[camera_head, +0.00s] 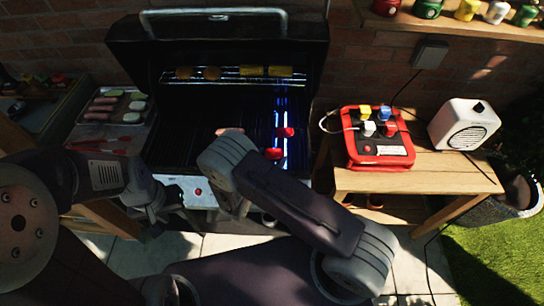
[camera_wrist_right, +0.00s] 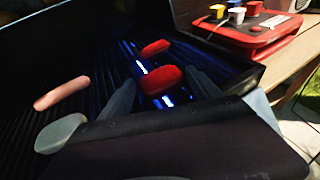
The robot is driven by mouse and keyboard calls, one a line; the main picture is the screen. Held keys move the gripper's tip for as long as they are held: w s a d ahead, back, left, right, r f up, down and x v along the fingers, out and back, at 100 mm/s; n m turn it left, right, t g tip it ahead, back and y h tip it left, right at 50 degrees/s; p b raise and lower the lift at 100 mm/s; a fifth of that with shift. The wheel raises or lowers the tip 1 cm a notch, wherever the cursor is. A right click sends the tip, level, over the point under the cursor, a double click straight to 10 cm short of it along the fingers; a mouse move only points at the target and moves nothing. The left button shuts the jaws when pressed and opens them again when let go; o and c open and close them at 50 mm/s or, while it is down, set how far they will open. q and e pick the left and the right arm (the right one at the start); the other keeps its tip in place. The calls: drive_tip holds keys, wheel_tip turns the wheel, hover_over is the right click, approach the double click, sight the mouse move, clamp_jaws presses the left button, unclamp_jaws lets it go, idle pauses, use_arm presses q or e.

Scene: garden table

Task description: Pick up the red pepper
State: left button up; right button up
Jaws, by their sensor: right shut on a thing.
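A red pepper piece (camera_wrist_right: 163,81) sits between the two fingers of my right gripper (camera_wrist_right: 160,92) in the right wrist view, and the gripper is shut on it. The piece is over the dark grill grate, and I cannot tell whether it still touches the bars. It also shows in the head view (camera_head: 273,154), where my right arm hides most of the gripper. A second red piece (camera_wrist_right: 155,48) lies just beyond it on the grate, apart from the fingers. My left gripper (camera_head: 165,208) is low at the grill's front left, and its fingers are too dark to read.
A sausage (camera_wrist_right: 61,93) lies on the grate to the left. Yellow and brown pieces (camera_head: 252,70) rest on the raised rack. A tray (camera_head: 93,133) of food is left of the grill. A red box (camera_head: 379,157) and a white radio (camera_head: 464,124) stand on the right wooden table.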

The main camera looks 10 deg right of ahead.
sight(270, 152)
drive_tip(key=r, duration=0.3)
drive_tip(key=s+r, duration=0.1)
drive_tip(key=shift+a+r, duration=0.25)
drive_tip(key=shift+r, duration=0.05)
drive_tip(key=s+a+r, duration=0.3)
drive_tip(key=s+r, duration=0.3)
drive_tip(key=s, duration=0.4)
drive_tip(key=shift+r+b, duration=0.2)
drive_tip(key=shift+b, duration=0.25)
